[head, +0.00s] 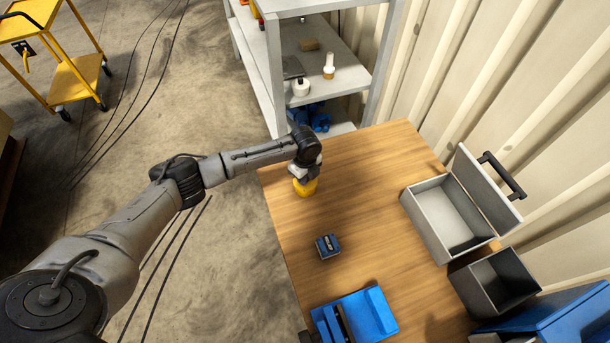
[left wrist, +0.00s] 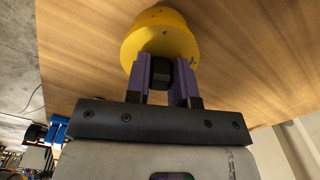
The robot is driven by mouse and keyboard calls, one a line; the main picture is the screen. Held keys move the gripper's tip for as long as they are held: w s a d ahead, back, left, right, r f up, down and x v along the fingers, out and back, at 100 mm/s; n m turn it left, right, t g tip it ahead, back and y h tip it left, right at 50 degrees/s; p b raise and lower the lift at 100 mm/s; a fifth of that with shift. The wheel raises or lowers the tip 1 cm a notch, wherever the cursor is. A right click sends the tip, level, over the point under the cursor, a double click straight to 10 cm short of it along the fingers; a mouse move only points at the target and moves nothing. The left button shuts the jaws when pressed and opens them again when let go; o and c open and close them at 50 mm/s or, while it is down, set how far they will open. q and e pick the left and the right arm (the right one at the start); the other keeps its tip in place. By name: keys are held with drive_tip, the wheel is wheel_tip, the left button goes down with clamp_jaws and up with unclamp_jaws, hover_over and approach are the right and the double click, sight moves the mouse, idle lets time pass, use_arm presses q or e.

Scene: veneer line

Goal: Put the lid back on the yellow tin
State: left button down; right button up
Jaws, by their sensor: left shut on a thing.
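The yellow tin (head: 305,188) is on the wooden table near its left edge, directly under my left gripper (head: 304,174). In the left wrist view, a round yellow shape (left wrist: 160,40) lies just past my left gripper's purple fingers (left wrist: 168,85). The fingers are shut on a black knob (left wrist: 160,74), which appears to be the lid's. I cannot tell from these views where lid and tin meet or whether the lid is fully seated. My gripper hides most of the top in the head view. My right gripper is not in view.
A small blue box (head: 328,246) and a larger blue holder (head: 356,316) are nearer on the table (head: 375,200). An open grey case (head: 447,215) and a dark bin (head: 495,283) stand right. Grey shelving (head: 345,75) stands behind. The middle of the table is clear.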

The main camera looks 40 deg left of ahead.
use_arm(q)
drive_tip(key=shift+p, duration=0.35)
idle(0.4)
drive_tip(key=shift+f, duration=0.15)
idle(0.8)
drive_tip(key=shift+p, duration=0.45)
idle(0.6)
drive_tip(key=c, duration=0.9)
unclamp_jaws()
drive_tip(key=o, duration=0.5)
